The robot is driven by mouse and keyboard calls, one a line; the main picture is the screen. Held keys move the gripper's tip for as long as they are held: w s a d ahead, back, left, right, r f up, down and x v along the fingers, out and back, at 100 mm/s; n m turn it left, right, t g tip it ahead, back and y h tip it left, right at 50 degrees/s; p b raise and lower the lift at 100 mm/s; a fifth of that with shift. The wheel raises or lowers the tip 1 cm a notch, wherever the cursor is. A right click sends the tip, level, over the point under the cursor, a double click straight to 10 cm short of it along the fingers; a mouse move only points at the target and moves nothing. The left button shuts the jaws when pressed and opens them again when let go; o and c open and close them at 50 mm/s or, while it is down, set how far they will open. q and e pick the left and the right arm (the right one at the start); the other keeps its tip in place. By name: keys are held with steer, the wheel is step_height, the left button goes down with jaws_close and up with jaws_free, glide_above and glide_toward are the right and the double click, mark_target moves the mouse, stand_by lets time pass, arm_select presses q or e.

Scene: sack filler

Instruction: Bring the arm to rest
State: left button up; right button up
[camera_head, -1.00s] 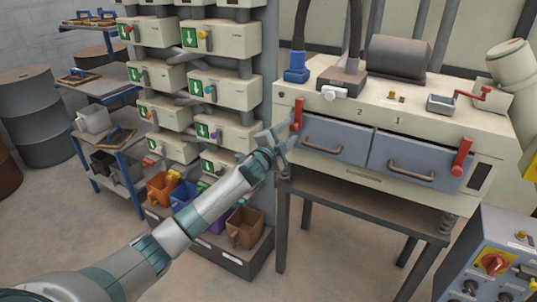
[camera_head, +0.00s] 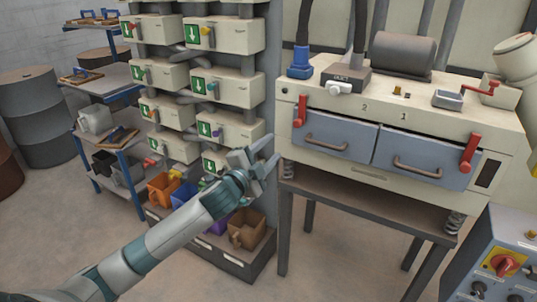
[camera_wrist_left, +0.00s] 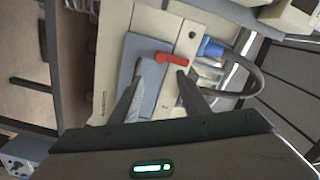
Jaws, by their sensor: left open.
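My left gripper (camera_head: 262,160) is open and empty in the head view, in the gap between the dispenser rack and the sack filler machine. Its arm comes in from the lower left. The left wrist view shows its two fingers (camera_wrist_left: 157,95) apart, with a red lever (camera_wrist_left: 171,57) and a blue-grey drawer (camera_wrist_left: 150,75) beyond them. In the head view the same red lever (camera_head: 301,110) stands upright beside the left drawer (camera_head: 335,137), right of and above the gripper, apart from it. My right gripper is not in view.
The machine (camera_head: 440,115) stands on a dark table frame with a second drawer (camera_head: 415,160) and red lever (camera_head: 470,153). A rack of cream dispensers (camera_head: 222,92) rises behind the gripper, with coloured bins (camera_head: 245,229) at its foot. A control box (camera_head: 500,265) is at lower right.

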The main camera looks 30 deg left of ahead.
arm_select(q)
steer(key=shift+s, duration=0.3)
stand_by(0.4)
